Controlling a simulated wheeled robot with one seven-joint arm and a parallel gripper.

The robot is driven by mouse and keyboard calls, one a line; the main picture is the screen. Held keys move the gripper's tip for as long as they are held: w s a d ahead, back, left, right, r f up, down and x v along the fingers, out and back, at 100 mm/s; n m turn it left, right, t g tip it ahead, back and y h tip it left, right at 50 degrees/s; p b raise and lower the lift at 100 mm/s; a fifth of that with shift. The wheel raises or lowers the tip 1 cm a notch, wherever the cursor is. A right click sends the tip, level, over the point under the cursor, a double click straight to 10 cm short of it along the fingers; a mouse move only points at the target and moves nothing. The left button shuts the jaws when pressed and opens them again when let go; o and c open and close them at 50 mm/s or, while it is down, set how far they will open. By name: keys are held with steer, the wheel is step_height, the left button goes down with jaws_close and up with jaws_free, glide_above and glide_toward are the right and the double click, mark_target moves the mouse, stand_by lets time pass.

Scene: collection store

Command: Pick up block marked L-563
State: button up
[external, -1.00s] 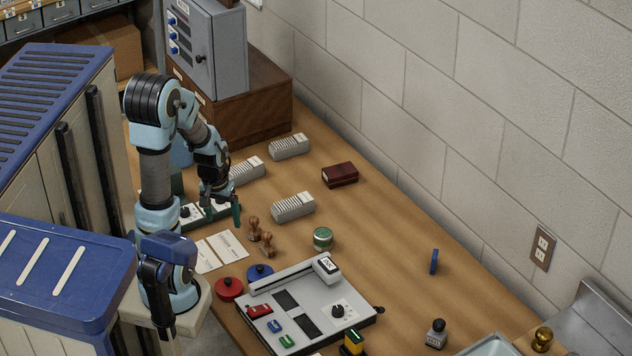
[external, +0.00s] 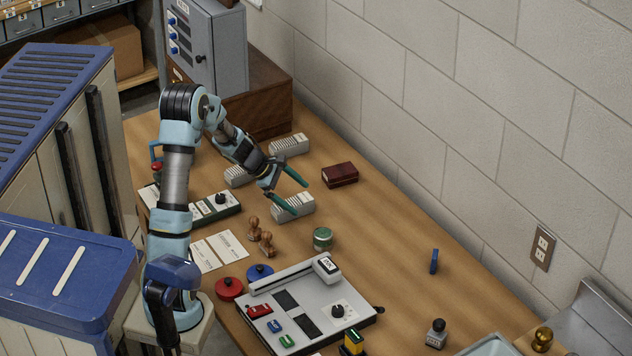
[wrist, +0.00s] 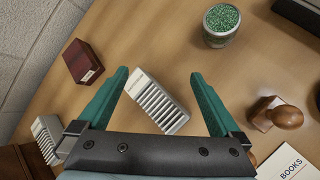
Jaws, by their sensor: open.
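Three light grey ribbed blocks lie on the wooden table: a near one (external: 293,207), a back one (external: 289,146) and a left one (external: 237,176) partly hidden by my arm. No L-563 marking is legible on any of them. My gripper (external: 302,199) is open and empty above the near block. In the wrist view the near block (wrist: 157,101) lies between the green fingers of my gripper (wrist: 159,73), tilted in the picture and apart from both.
A dark red box (external: 340,174) lies right of the blocks. A grey device panel (external: 270,333) fills the front. A brown cabinet (external: 262,108) stands behind; the table's right side is mostly clear.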

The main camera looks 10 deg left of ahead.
mark_target(339, 170)
steer(key=w+n, duration=0.1)
steer(key=w, duration=0.2)
steer(key=w+d+f+n+t+h+b, duration=0.1)
steer(key=w+n, duration=0.1)
steer(key=w, duration=0.1)
steer(key=w+f+n+t+h, duration=0.1)
steer(key=w+n, duration=0.1)
steer(key=shift+w+d, duration=0.15)
steer(key=shift+w, duration=0.25)
steer(key=w+n+t, duration=0.1)
steer(key=w, duration=0.1)
steer(key=w+n+t+b, duration=0.1)
steer(key=w+n, duration=0.1)
steer(key=w+n+t, duration=0.1)
steer(key=w, duration=0.1)
steer(key=shift+w+a+n+h, duration=0.25)
steer(key=shift+a+n+h, duration=0.15)
steer(key=x, duration=0.4)
steer(key=shift+w+r, duration=0.1)
steer(key=shift+w, duration=0.25)
steer(key=shift+p+x, duration=0.9)
steer(key=shift+x, duration=2.4)
steer(key=shift+s, duration=0.1)
steer(key=c, duration=1.4)
